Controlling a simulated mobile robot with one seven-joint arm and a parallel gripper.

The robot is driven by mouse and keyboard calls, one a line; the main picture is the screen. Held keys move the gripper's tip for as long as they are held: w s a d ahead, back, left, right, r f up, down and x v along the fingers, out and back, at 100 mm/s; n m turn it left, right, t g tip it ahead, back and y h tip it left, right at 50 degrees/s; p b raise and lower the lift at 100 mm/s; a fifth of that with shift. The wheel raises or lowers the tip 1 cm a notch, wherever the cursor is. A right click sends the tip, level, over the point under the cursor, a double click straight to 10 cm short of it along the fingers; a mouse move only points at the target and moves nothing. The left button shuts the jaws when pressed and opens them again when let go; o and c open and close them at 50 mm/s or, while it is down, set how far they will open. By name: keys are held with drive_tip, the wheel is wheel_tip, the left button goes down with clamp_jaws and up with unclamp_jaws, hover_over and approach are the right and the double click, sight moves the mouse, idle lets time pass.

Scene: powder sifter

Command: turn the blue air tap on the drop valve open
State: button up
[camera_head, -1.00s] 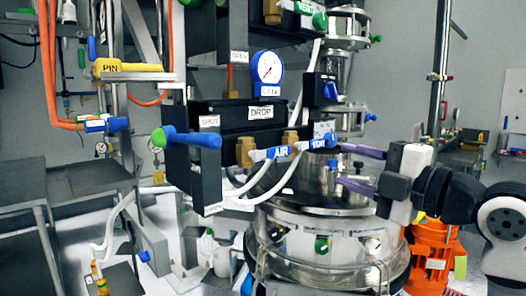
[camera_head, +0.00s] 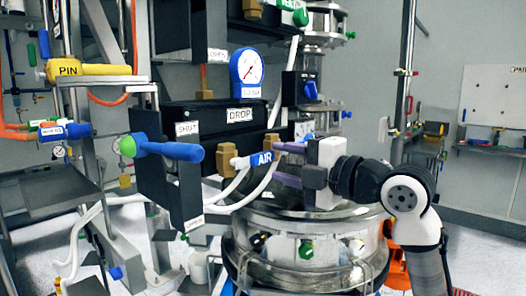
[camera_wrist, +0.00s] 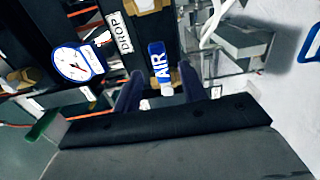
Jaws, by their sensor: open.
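The blue air tap (camera_head: 262,159), marked AIR in white, is below the black drop valve block (camera_head: 215,114), which bears a DROP label. Its handle runs nearly level in the head view, beside a brass fitting. It also shows in the wrist view (camera_wrist: 158,62), pictured between my two fingers. My gripper (camera_head: 278,163) is open, its purple fingers coming from the right, one above the other, at the handle's right end. In the wrist view my gripper (camera_wrist: 160,72) has a finger on each side of the handle with gaps. I cannot tell whether either finger touches it. My gripper largely hides the vent tap.
A blue lever with a green hub (camera_head: 170,149) stands left on a black plate marked SHUT. A blue-rimmed gauge (camera_head: 247,68) is above the block. White hoses (camera_head: 240,195) curve below the tap. A steel vessel (camera_head: 300,225) stands beneath. The yellow PIN handle (camera_head: 85,70) is far left.

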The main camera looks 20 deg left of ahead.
sight(267, 158)
drive_tip(key=shift+p+x, duration=0.55)
drive_tip(key=shift+x, duration=2.2)
clamp_jaws()
